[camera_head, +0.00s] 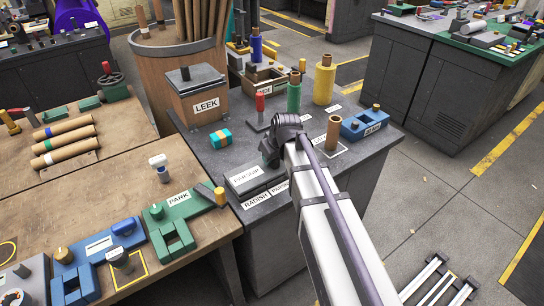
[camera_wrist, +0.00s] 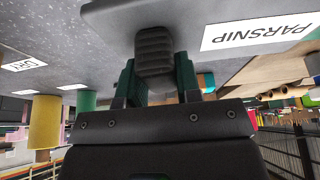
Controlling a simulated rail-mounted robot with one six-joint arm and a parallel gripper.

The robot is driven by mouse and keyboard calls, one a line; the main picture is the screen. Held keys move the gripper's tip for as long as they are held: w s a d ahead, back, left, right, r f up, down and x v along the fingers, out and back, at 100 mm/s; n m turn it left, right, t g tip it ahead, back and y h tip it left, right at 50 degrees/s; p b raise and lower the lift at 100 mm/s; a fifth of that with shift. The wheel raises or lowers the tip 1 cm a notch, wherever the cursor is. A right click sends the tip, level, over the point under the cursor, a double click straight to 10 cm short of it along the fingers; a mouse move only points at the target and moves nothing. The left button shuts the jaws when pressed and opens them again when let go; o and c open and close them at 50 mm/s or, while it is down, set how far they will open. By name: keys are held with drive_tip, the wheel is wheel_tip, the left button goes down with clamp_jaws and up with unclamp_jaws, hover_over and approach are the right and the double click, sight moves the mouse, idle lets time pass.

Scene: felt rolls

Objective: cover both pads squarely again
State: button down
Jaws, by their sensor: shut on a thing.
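My gripper (camera_wrist: 155,75) is over the dark grey bench top (camera_head: 215,172). In the wrist view its two dark green fingers are shut on a dark grey ribbed block (camera_wrist: 153,45). In the head view my wrist hides the fingertips and that block. A grey slab-like piece (camera_head: 248,183) with a PARSNIP label lies left of my wrist; the label also shows in the wrist view (camera_wrist: 258,31). A RADISH label (camera_head: 257,202) is on the bench's front edge. A tan roll (camera_head: 333,132) stands upright right of my wrist, inside a pale outline. I cannot tell which surfaces are the pads.
Upright green (camera_head: 294,96), yellow (camera_head: 324,82) and blue (camera_head: 257,46) rolls stand at the back. A LEEK box (camera_head: 197,95), a teal-and-orange block (camera_head: 221,139) and a blue fixture (camera_head: 364,124) are nearby. A green PARK fixture (camera_head: 180,208) is on the wooden table.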

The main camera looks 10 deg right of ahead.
drive_tip(key=shift+f+b, duration=0.5)
idle(0.4)
drive_tip(key=c, duration=1.1)
unclamp_jaws()
drive_tip(key=shift+o, duration=0.2)
drive_tip(key=shift+d, duration=0.2)
drive_tip(key=shift+r, duration=0.15)
drive_tip(key=shift+a+p+v, duration=0.2)
drive_tip(key=shift+p+v, duration=0.85)
drive_tip(key=shift+v, duration=0.05)
drive_tip(key=shift+a+p+v, duration=0.25)
drive_tip(key=shift+p+v, duration=0.8)
drive_tip(key=shift+a+p+v, duration=0.2)
drive_tip(key=shift+p+v, duration=0.85)
drive_tip(key=shift+v, duration=0.05)
drive_tip(key=shift+s+r, duration=0.1)
drive_tip(key=shift+s, duration=0.15)
drive_tip(key=shift+o, duration=0.5)
drive_tip(key=o, duration=0.5)
